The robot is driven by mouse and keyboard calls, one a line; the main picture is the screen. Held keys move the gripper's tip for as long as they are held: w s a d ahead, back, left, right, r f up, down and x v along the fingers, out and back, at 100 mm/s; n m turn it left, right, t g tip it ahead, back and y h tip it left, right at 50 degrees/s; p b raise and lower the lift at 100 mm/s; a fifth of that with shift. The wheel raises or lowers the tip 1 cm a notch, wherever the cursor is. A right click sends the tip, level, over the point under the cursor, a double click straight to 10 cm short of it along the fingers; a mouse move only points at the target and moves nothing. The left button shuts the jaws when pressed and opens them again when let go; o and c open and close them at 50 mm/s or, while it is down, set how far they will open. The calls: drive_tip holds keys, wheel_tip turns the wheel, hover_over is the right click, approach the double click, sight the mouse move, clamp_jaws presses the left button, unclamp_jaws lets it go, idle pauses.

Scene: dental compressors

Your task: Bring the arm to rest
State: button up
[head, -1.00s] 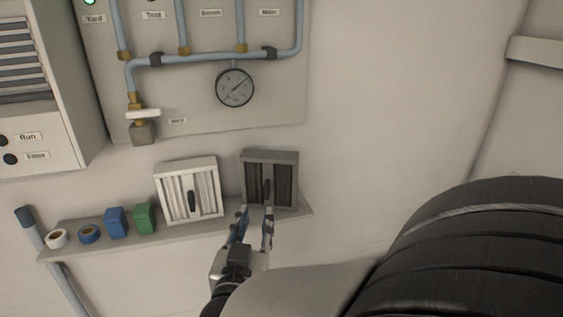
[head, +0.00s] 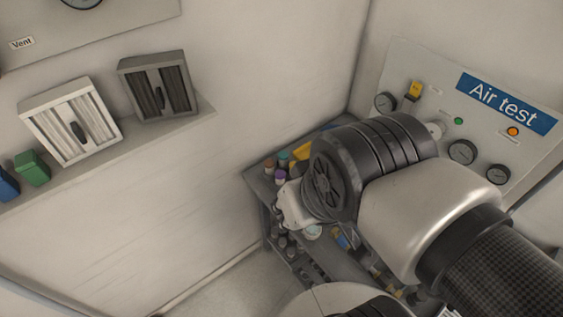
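My arm crosses the lower right of the head view, in front of a cluttered cart and below the Air test panel. My gripper's fingers are not visible; the arm's own links hide that end. A white filter box (head: 71,122) and a dark grey filter box (head: 158,87) stand upright on the wall shelf (head: 118,142) at the left, both apart from my arm.
A cart (head: 262,190) with several bottles and small items stands in the corner behind my arm. The Air test panel (head: 437,92) with gauges hangs on the right wall. A green box (head: 32,168) sits on the shelf. Floor (head: 225,285) shows clear at the bottom.

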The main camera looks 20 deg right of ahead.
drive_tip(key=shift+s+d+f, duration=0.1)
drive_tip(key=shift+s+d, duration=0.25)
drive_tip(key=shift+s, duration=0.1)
